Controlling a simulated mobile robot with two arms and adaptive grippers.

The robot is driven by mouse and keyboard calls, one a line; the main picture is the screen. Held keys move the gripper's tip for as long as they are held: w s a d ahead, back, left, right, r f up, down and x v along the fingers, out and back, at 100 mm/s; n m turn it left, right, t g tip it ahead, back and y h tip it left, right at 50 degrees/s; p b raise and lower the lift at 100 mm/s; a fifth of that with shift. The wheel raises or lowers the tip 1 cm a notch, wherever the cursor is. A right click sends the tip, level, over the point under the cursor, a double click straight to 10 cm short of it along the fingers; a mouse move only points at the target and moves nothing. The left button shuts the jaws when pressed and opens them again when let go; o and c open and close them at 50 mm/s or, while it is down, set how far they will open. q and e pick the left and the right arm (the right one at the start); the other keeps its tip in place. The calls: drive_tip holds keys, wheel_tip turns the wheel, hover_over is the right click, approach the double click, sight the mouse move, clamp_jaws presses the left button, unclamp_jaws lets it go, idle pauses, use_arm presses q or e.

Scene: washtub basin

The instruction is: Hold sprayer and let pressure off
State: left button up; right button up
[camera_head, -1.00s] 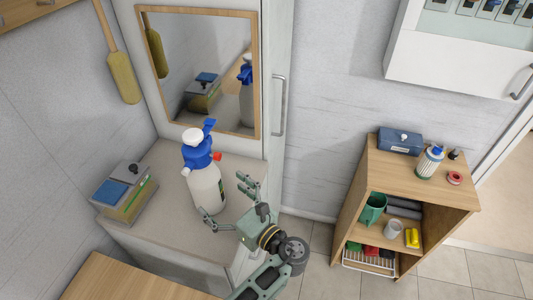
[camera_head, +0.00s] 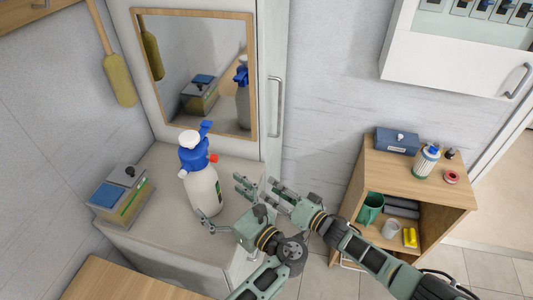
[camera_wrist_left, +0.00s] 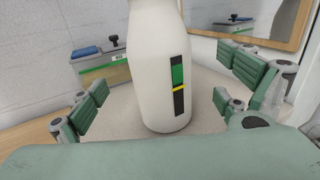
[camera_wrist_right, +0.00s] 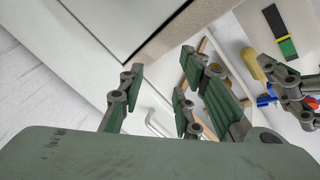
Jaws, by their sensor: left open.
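The sprayer (camera_head: 203,188) stands upright on the pale counter, with a white body, blue head, white top and small red part (camera_head: 213,158) on its right side. In the left wrist view its white body (camera_wrist_left: 152,75) with a green-and-black strip stands between my spread left fingers, with gaps on both sides. My left gripper (camera_head: 222,203) is open just in front of the bottle's lower body. My right gripper (camera_head: 268,196) is right of the left one, apart from the sprayer. Its fingers are spread and empty in the right wrist view (camera_wrist_right: 155,105), where the sprayer (camera_wrist_right: 278,25) shows at upper right.
A grey box with a blue sponge (camera_head: 122,195) sits on the counter left of the sprayer. A mirror (camera_head: 194,72) and white cabinet stand behind. A wooden shelf (camera_head: 415,175) with several items stands at right. My two grippers are close together.

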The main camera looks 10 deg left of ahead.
sight(202, 182)
drive_tip(key=a+r+n+g+y, duration=0.1)
drive_tip(key=a+r+g+y, duration=0.15)
drive_tip(key=r, duration=0.45)
drive_tip(key=a+r+n+g+y, duration=0.1)
drive_tip(key=a+r+g+y, duration=0.1)
drive_tip(key=r+g, duration=0.35)
use_arm(q)
drive_tip(key=shift+w+a, duration=0.25)
drive_tip(key=shift+a, duration=0.05)
drive_tip(key=x, duration=0.7)
use_arm(e)
drive_tip(key=s+d+r+g, duration=0.1)
drive_tip(key=s+r+g, duration=0.1)
drive_tip(key=r, duration=0.3)
drive_tip(key=s+d+r+n+g, duration=0.1)
drive_tip(key=s+r+g, duration=0.2)
drive_tip(key=r, duration=0.2)
drive_tip(key=shift+s+g, duration=0.25)
drive_tip(key=shift+g, duration=0.05)
use_arm(q)
drive_tip(key=c, duration=2)
